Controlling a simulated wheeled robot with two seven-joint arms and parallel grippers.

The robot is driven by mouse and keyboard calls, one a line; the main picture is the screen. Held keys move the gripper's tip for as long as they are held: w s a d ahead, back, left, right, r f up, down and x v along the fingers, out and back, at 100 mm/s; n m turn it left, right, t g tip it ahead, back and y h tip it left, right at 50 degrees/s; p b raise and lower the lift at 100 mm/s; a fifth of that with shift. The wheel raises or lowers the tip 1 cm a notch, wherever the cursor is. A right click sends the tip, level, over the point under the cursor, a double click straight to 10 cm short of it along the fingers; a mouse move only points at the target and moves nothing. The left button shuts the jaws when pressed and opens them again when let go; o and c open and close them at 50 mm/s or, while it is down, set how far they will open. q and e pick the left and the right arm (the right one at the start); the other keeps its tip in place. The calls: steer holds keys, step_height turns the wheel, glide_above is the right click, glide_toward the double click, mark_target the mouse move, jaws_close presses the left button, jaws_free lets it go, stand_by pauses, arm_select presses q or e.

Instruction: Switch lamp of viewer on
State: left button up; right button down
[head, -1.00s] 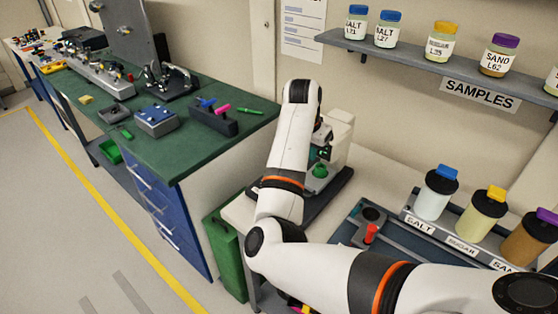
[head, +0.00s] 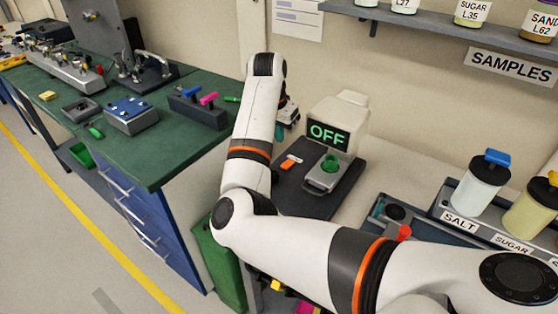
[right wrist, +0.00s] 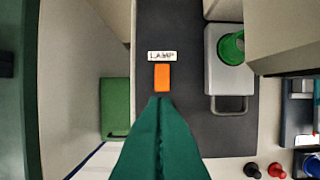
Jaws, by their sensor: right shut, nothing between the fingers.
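The viewer (head: 352,112) is a pale box on a dark base plate (head: 318,201), and its screen (head: 328,134) reads OFF. An orange lamp switch (head: 290,161) is on the left part of the base. In the right wrist view the orange switch (right wrist: 162,77) sits just below a white LAMP label (right wrist: 162,56). My right gripper (head: 280,132) is shut and empty. In the right wrist view its teal fingers (right wrist: 160,102) point at the switch, tips just short of it in the picture; I cannot tell whether they touch. My left gripper is not in view.
A green cup-like piece (head: 331,163) is on the viewer's grey holder. A rack with salt (head: 480,183) and sugar (head: 533,205) jars stands at the right. A green workbench (head: 170,145) is at the left, with a green bin (head: 215,262) beside it.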

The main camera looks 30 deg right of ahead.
mark_target(285, 165)
steer(key=p+x, duration=0.1)
steer(key=x, duration=0.9)
steer(key=shift+s, duration=0.15)
stand_by(0.4)
